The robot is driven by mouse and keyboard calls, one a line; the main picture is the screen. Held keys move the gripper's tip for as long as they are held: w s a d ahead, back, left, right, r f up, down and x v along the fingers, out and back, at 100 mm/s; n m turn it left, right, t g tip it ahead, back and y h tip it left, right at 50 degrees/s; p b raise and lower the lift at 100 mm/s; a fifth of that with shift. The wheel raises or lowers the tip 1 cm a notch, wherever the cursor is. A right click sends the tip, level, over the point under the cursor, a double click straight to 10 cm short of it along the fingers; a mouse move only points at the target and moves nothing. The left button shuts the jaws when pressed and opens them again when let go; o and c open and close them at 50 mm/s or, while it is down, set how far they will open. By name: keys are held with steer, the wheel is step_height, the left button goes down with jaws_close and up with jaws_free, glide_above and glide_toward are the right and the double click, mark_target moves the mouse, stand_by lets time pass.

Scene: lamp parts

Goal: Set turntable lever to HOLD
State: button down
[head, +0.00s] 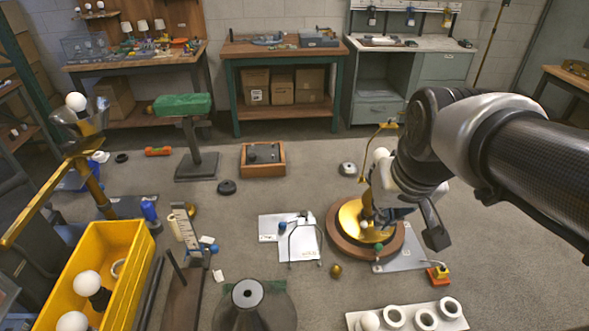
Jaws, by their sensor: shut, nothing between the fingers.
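The turntable (340,238), a brown round base with a gold disc (350,215) on top, stands on the floor right of centre. My gripper (372,222) is over the gold disc, pointing down and partly hidden by my own wrist. Its fingers are shut with nothing held. A small green knob (378,247) shows at the turntable's front edge. A grey plate (408,260) lies under its front right side. A small orange and yellow block (438,272) sits at that plate's right end. I cannot tell which part is the lever, nor read any HOLD mark.
White sheets with a wire stand (291,240) lie left of the turntable. A white tray of rings (410,318) is in front. A yellow bin with bulbs (138,262) is at the left. A wooden box (262,160) stands behind. Floor at the right is clear.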

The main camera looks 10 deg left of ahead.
steer(key=w+a+f+n+p, duration=0.1)
steer(key=w+a, duration=0.4)
steer(key=w, duration=0.4)
steer(key=n+p, duration=0.2)
steer(key=p, duration=0.1)
glide_above(293, 220)
steer(key=s+d, duration=0.2)
step_height(293, 220, down, 10)
steer(key=w+a+f+y, duration=0.1)
steer(key=w+a+f, duration=0.1)
steer(key=a+f, duration=0.4)
step_height(293, 220, down, 2)
steer(key=shift+w+a+f+n+g+p, duration=0.25)
steer(key=shift+w+a+n+g+p, duration=0.05)
steer(key=shift+w+g, duration=0.1)
steer(key=b+x, duration=0.3)
steer(key=x, duration=0.7)
steer(key=shift+f, duration=0.25)
steer(key=shift+s+d+r, duration=0.1)
steer(key=shift+s+d, duration=0.15)
steer(key=shift+s, duration=0.35)
steer(key=shift+s+d+b, duration=0.15)
steer(key=shift+s+d, duration=0.15)
steer(key=shift+s, duration=0.3)
steer(key=shift+s+d+b, duration=0.15)
steer(key=shift+s+d, duration=0.15)
steer(key=shift+s, duration=0.3)
